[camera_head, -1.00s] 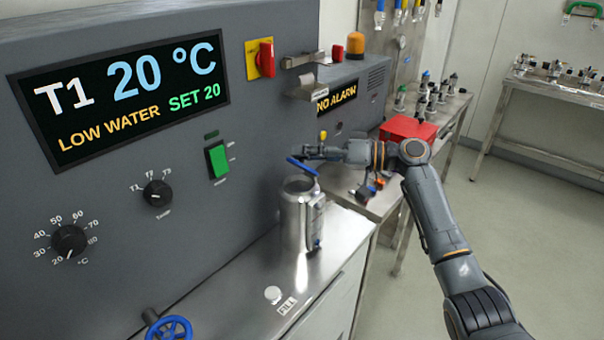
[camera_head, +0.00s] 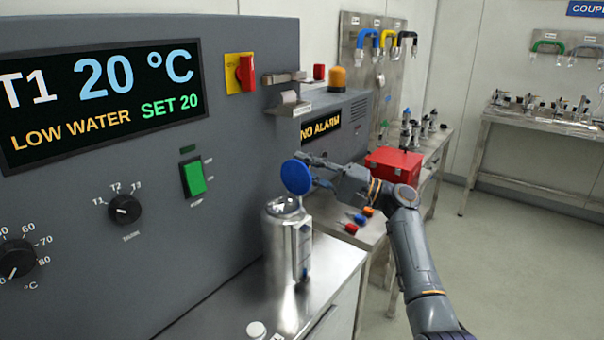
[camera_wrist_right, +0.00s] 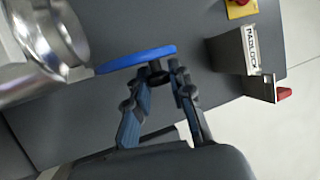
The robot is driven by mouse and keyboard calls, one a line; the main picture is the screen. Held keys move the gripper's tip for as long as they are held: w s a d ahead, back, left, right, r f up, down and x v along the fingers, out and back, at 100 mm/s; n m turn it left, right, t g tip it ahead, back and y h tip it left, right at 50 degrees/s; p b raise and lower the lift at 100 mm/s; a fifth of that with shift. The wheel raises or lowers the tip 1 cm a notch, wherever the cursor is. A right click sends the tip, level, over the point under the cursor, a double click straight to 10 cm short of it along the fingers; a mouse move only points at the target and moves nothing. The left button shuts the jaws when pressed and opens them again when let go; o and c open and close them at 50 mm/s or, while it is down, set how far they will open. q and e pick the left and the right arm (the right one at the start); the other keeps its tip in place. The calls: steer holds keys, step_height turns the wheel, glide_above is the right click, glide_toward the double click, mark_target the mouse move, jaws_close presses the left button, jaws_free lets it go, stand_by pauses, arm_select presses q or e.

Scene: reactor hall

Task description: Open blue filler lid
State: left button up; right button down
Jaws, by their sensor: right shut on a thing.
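The blue filler lid (camera_head: 297,177) stands tilted up on edge, its round face turned towards me, above the steel filler can (camera_head: 281,240). The can's mouth is uncovered at its top. My right gripper (camera_head: 317,172) is at the lid's right side. In the right wrist view the gripper's fingertips (camera_wrist_right: 164,72) are shut on the dark knob of the lid (camera_wrist_right: 130,60), which shows edge-on. The can's shiny rim (camera_wrist_right: 62,38) is close to the lid's left edge there; I cannot tell whether they are joined. My left gripper is not in view.
The grey control cabinet (camera_head: 60,210) rises on the left. A red box (camera_head: 394,163) and small coloured parts lie on the bench behind my right arm. A padlock holder (camera_head: 288,107) juts from the cabinet above the lid. Open floor lies on the right.

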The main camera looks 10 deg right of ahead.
steer(key=shift+w+d+f+m+t, duration=0.15)
steer(key=shift+m+t, duration=0.15)
steer(key=shift+m, duration=0.2)
steer(key=c, duration=1.1)
jaws_free()
steer(key=shift+c, duration=0.2)
steer(key=shift+d, duration=0.1)
steer(key=v, duration=1.2)
steer(key=shift+f, duration=0.1)
